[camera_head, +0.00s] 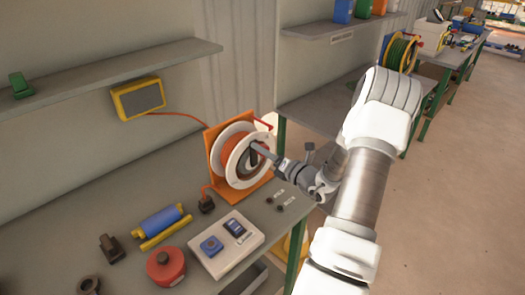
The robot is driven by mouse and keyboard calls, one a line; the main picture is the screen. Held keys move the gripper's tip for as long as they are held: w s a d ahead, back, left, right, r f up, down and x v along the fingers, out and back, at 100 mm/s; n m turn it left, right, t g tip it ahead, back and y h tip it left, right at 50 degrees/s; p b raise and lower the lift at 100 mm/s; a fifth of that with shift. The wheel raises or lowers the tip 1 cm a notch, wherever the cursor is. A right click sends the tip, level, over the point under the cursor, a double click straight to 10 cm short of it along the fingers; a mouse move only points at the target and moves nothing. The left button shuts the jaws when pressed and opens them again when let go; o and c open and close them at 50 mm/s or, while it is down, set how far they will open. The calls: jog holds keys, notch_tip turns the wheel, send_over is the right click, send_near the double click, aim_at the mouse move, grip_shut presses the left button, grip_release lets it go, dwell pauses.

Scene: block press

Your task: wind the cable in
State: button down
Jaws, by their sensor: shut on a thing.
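A cable reel (226,160) with white round flanges stands upright on an orange stand (213,140) on the grey workbench. Orange-red cable (240,140) shows wound between its flanges. A length of red cable (180,116) runs along the wall from a yellow-framed box (138,98) toward the stand. Another short piece of cable (205,188) leads from the stand's lower left to a small dark plug (206,203). My gripper (257,150) reaches in from the right at the reel's face. It is shut on what seems to be the reel's crank handle, largely hidden by the fingers.
A white control box (226,246), a red round canister (165,266), a blue roller (161,221) and dark metal parts (112,248) lie on the bench in front. A shelf (100,75) runs above.

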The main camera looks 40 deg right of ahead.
jog(key=shift+c, duration=1.9)
grip_release()
jog(key=s+d+b, duration=0.1)
jog(key=s+d, duration=0.1)
jog(key=s, duration=1.5)
jog(key=shift+s+d+b, duration=0.15)
jog(key=shift+d+b, duration=0.1)
jog(key=shift+b, duration=0.15)
